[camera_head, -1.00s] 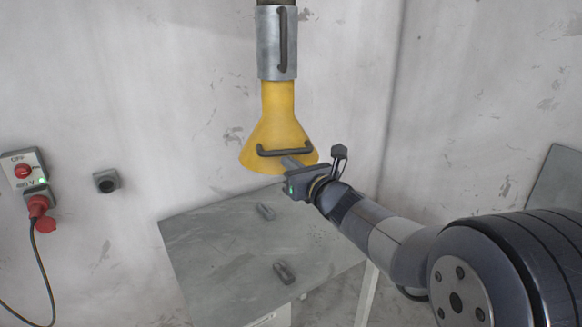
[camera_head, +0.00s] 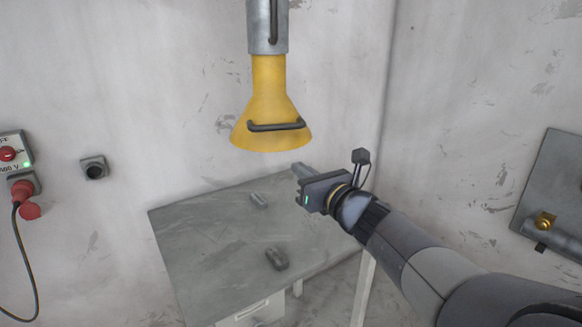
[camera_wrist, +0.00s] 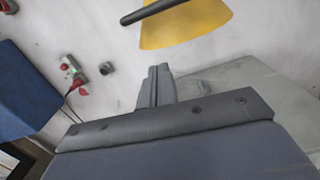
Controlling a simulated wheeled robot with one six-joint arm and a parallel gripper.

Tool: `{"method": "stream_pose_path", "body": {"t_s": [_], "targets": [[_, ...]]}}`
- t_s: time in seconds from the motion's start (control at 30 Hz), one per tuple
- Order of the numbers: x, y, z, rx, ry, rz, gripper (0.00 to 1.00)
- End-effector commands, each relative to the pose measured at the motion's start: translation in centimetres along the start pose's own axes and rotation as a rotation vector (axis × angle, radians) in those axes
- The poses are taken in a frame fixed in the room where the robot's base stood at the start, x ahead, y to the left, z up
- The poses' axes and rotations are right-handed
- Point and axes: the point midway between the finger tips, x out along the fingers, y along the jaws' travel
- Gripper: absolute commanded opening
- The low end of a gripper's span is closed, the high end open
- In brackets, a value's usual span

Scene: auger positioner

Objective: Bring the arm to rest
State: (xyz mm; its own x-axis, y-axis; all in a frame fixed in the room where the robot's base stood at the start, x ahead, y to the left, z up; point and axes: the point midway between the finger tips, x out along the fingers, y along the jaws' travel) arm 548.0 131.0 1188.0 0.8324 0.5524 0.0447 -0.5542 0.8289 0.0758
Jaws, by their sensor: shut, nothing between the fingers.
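My gripper (camera_head: 300,171) is at the middle of the head view, below and right of the yellow hood (camera_head: 271,105), with a visible gap between them. Its fingers are together with nothing between them. In the wrist view the closed fingers (camera_wrist: 156,88) point up the picture, below the hood (camera_wrist: 187,22). My arm comes in from the lower right and is extended over the right side of the grey table (camera_head: 200,275). The hood hangs from a grey metal pipe (camera_head: 267,28) and carries a dark handle (camera_head: 276,126).
Two small grey handle-like pieces (camera_head: 259,200) (camera_head: 276,259) are on the table top. A red plug (camera_head: 22,186) sits in a switch box on the left wall, its cable hanging. A small wall socket (camera_head: 94,168) is beside it. A grey panel (camera_head: 555,190) with a brass fitting is at right.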

Motion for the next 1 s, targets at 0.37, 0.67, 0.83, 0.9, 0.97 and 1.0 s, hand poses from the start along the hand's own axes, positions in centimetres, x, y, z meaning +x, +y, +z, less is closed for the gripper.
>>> {"method": "stream_pose_path", "body": {"t_s": [0.37,0.67,0.83,0.9,0.97,1.0], "targets": [[-2.6,0.0,0.0,-0.001,0.000,0.001,0.00],[-2.5,0.0,0.0,0.000,0.001,0.001,0.00],[-1.4,0.0,0.0,0.003,0.001,0.002,0.00],[-0.4,0.1,0.0,0.001,0.002,0.004,0.00],[0.5,0.1,0.0,0.003,0.002,0.003,0.00],[1.2,0.1,0.1,0.001,0.003,0.003,0.00]]}}
